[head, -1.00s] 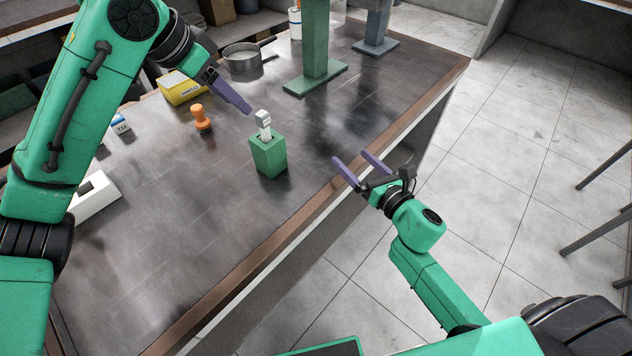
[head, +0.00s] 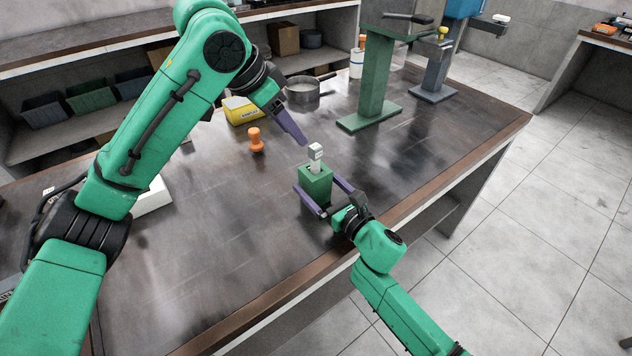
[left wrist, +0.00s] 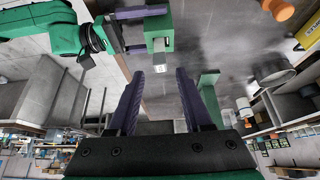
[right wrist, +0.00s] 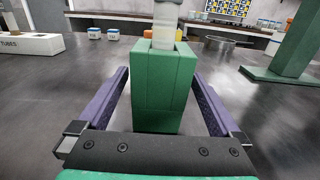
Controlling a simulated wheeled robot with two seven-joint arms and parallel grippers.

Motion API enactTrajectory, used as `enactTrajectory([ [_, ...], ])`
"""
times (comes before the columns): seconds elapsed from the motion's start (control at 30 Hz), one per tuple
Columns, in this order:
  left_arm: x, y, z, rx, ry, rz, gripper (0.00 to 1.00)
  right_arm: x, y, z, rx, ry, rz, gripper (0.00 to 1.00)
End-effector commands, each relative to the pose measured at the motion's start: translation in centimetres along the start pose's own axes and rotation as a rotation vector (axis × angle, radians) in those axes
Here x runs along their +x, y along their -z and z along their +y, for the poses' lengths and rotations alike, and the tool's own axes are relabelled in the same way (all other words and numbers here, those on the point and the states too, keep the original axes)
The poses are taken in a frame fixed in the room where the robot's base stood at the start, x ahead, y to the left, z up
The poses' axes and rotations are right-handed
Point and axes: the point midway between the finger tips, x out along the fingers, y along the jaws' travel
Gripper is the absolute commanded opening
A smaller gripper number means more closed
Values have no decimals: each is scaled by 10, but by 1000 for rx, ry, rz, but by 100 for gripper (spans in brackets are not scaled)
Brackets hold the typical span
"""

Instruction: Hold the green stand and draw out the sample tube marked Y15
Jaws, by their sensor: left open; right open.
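The green stand (head: 314,187) stands on the dark table with the pale sample tube (head: 316,153) upright in its top. The tube's mark cannot be read here. My right gripper (head: 323,186) is open, its purple fingers on either side of the stand. In the right wrist view the stand (right wrist: 163,95) is between the fingers, with gaps on both sides, and the tube (right wrist: 165,25) rises above it. My left gripper (head: 301,140) is open, just up and left of the tube. The left wrist view shows the stand (left wrist: 158,32) and tube (left wrist: 159,62) ahead of its fingers (left wrist: 158,88).
An orange knobbed object (head: 256,140), a yellow box (head: 240,110) and a metal pot (head: 303,92) stand left and behind. A tall green pedestal (head: 372,85) stands at the back right. A white box (right wrist: 30,43) marked TUBES lies left. Table right of the stand is clear.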

Motion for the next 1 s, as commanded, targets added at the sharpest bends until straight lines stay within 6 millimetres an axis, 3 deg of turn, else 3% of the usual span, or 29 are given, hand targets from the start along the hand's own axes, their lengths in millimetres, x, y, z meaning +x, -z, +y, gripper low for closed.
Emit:
enactTrajectory([
  [0.1,0,0,0,0,0,0,50,10,-1,0,0,0,-1,100],
  [0.33,0,0,0,0,0,0,50,11,0,0,0,0,0,100],
  [0.37,0,0,0,0,0,0,50,11,0,0,0,0,0,92],
  [0.57,0,0,0,0,0,0,50,11,0,0,0,0,0,16],
  [0.63,0,0,0,-5,2,-2,67,11,0,0,0,0,0,13],
  [0.77,2,6,7,-118,46,-40,67,11,0,0,0,0,0,13],
  [1.0,3,19,19,-469,225,-104,67,10,0,0,0,0,0,13],
])
